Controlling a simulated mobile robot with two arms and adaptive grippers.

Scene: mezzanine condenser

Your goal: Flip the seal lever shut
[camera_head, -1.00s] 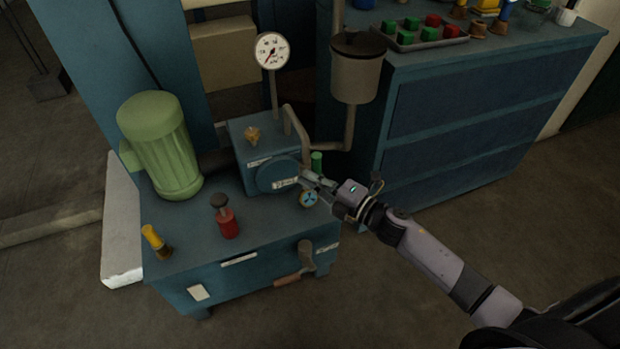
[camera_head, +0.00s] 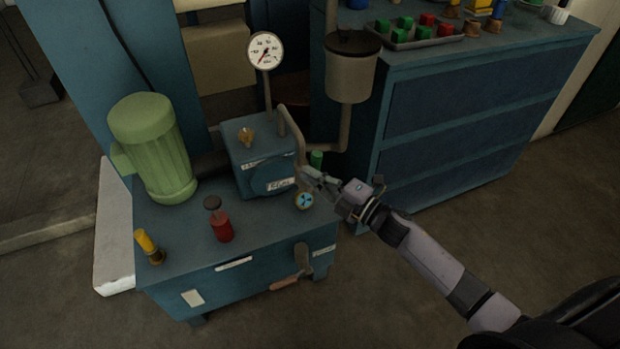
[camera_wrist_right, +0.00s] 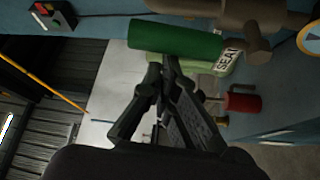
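The pump housing (camera_head: 262,160) is a blue box on the blue cabinet, with small white labels on its front. In the right wrist view the green grip (camera_wrist_right: 177,40) lies across the top, beside a label reading SEAL (camera_wrist_right: 229,57). My right gripper (camera_wrist_right: 162,66) has its fingertips close together, just below the green grip. It appears shut; contact with the grip is unclear. My left gripper is out of view.
A green motor (camera_head: 153,148), a red plunger-like part (camera_head: 221,228) and a yellow-topped part (camera_head: 149,246) stand on the cabinet. A dial gauge (camera_head: 265,51) and a lidded pot (camera_head: 351,68) rise behind. A lever with a brown handle (camera_head: 285,283) hangs on the cabinet front.

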